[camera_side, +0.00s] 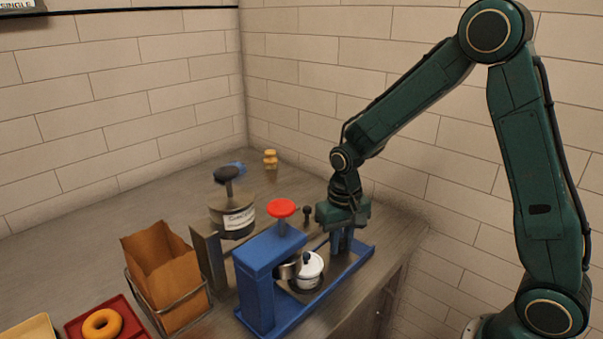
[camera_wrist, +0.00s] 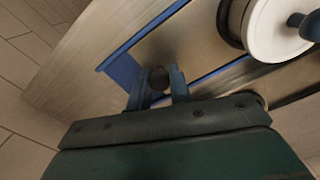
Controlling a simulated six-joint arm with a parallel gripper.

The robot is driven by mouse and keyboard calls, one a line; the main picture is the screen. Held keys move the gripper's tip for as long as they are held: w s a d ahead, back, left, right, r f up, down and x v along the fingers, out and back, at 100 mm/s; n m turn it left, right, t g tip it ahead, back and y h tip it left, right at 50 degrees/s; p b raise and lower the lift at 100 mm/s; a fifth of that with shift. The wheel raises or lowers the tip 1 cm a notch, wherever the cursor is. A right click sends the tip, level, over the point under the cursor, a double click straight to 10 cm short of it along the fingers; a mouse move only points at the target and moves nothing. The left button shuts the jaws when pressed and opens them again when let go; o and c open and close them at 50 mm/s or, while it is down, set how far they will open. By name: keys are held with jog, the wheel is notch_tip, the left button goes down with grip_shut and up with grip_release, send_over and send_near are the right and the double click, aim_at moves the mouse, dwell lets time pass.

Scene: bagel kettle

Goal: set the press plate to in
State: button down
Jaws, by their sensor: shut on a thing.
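A blue press (camera_side: 255,262) with a red knob (camera_side: 282,208) on top stands on the counter, on a long blue base (camera_side: 362,254). A white lidded pot (camera_side: 310,267) sits in its opening; its white lid also shows in the wrist view (camera_wrist: 275,35). My gripper (camera_side: 342,242) is low over the right end of the base, right of the pot. In the wrist view my gripper (camera_wrist: 159,88) is shut on a dark round knob (camera_wrist: 158,75), with a finger on each side. I cannot clearly pick out the press plate; what lies under the knob is partly hidden.
Left of the press stand a grey stand with a labelled jar (camera_side: 232,213), a brown paper bag (camera_side: 163,270) in a wire holder, and a red tray (camera_side: 75,327) with a bagel (camera_side: 102,324). A small yellow jar (camera_side: 270,160) is at the back. The counter's edge is near on the right.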

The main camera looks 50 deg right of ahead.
aim_at(322, 256)
jog(key=shift+a, duration=3.2)
jog(key=c, duration=1.3)
grip_release()
jog(key=shift+a, duration=0.1)
jog(key=shift+r, duration=0.15)
notch_tip(322, 256, up, 14)
jog(key=shift+f, duration=0.2)
